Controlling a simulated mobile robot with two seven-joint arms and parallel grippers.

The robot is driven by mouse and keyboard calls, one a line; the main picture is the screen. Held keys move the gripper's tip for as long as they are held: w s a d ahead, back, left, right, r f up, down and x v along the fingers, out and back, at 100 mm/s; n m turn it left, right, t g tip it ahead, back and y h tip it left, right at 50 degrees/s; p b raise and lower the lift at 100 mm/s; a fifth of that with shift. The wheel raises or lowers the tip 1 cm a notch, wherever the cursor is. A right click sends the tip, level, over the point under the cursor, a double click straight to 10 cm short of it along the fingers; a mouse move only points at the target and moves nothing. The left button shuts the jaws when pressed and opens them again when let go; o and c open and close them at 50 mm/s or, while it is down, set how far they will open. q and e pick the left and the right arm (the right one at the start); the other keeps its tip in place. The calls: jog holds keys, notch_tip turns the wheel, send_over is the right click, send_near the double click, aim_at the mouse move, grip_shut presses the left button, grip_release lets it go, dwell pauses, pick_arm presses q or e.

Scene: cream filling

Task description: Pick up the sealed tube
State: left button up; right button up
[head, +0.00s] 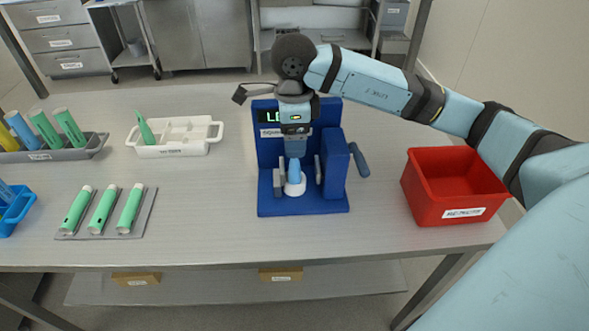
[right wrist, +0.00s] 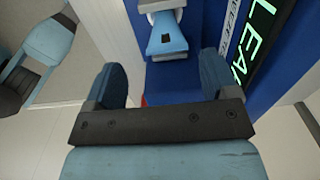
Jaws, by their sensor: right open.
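The sealed tube (head: 294,173) is light blue and stands upright in a white round holder (head: 295,189) at the front of the blue machine (head: 268,185). In the right wrist view its flat, wide end (right wrist: 168,40) faces me, with the white holder (right wrist: 160,5) beyond it. My right gripper (head: 295,157) is right above the tube and in line with it. In the right wrist view the two blue fingers (right wrist: 160,80) are apart with nothing between them, and the tube end lies just ahead of them. My left gripper is not in view.
The machine has a lit green display (right wrist: 262,40) and a side handle (head: 359,160). A red bin (head: 455,188) stands right. A white tray (head: 172,150) holds a green tube. Left are a grey mat (head: 145,222) with green tubes, a grey rack (head: 85,152) and a blue bin (head: 18,208).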

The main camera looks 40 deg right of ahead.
jog(key=f, duration=0.4)
jog(key=shift+w+d+f, duration=0.15)
jog(key=shift+w+d, duration=0.1)
jog(key=shift+d, duration=0.05)
jog(key=shift+f, duration=0.45)
jog(key=shift+c, duration=0.6)
jog(key=c, duration=1.2)
jog(key=shift+r, duration=0.55)
pick_arm(q)
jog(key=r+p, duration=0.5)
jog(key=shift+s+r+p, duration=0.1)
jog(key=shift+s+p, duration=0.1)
jog(key=shift+p, duration=0.15)
pick_arm(e)
notch_tip(320, 180, up, 24)
